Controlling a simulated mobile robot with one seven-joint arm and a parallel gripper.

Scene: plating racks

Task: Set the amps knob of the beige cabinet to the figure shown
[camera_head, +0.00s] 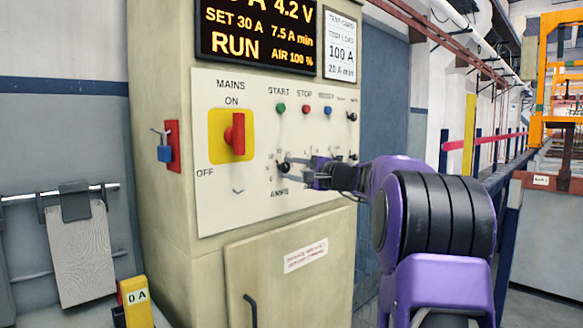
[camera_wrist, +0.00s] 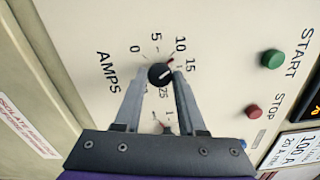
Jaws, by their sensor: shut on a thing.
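The beige cabinet (camera_head: 165,200) fills the middle of the head view. Its black amps knob (camera_head: 284,167) is on the lower part of the white panel, above the word AMPS. In the wrist view the knob (camera_wrist: 160,75) sits between the fingertips of my gripper (camera_wrist: 161,84), which is shut on it. Figures 0, 5, 10, 15 and 25 show around it; the fingers hide others. A pale mark on the knob is too small to read surely. The display (camera_head: 258,35) reads SET 30 A and RUN. The card (camera_head: 342,48) reads TEST LOAD 100 A, 20 A min.
A red mains switch (camera_head: 235,135) on a yellow plate stands left of the knob. Green (camera_head: 281,108), red (camera_head: 308,109) and blue (camera_head: 328,110) buttons sit above it. Another black knob (camera_head: 352,117) is at the panel's right. A blue padlock (camera_head: 164,151) hangs on the cabinet's left side.

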